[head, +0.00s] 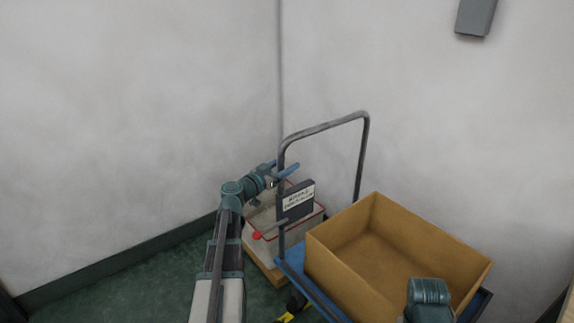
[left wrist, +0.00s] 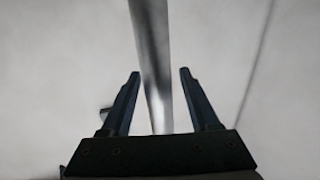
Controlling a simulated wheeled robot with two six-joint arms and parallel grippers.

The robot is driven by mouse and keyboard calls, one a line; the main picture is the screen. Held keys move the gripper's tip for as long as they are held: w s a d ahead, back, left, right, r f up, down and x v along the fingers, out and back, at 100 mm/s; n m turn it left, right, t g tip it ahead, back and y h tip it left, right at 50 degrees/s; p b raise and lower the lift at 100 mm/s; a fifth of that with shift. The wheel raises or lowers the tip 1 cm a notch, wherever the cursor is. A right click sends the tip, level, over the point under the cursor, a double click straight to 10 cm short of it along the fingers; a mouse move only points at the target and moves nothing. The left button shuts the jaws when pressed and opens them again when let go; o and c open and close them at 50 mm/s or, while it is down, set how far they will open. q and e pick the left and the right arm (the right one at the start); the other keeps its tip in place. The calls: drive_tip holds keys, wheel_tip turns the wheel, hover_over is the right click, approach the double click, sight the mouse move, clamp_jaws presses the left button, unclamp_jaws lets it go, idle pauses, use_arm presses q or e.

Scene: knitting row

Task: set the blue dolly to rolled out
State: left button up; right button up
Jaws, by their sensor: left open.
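The blue dolly (head: 292,268) stands near the room corner, with a tall grey tube handle (head: 324,127) rising from its left side. A dark sign plate (head: 297,200) with a white label is at the handle's left upright. My left gripper (head: 288,168) is open at the upper part of that left upright. In the left wrist view the grey handle tube (left wrist: 152,60) runs between the two open fingers (left wrist: 157,85), with gaps on both sides. Whether a finger touches it I cannot tell. My right arm shows at the lower right; its gripper's fingers cannot be made out.
An open cardboard box (head: 345,235) sits on the dolly's deck. A pale box with red edges (head: 262,222) stands behind the dolly's handle, close to the corner. Walls close in at the left and back. Green floor (head: 165,285) is clear at the left.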

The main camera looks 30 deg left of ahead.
use_arm(q)
drive_tip(key=shift+w+d, duration=0.1)
drive_tip(key=shift+w, duration=0.2)
drive_tip(key=shift+c, duration=0.4)
clamp_jaws()
idle(0.9)
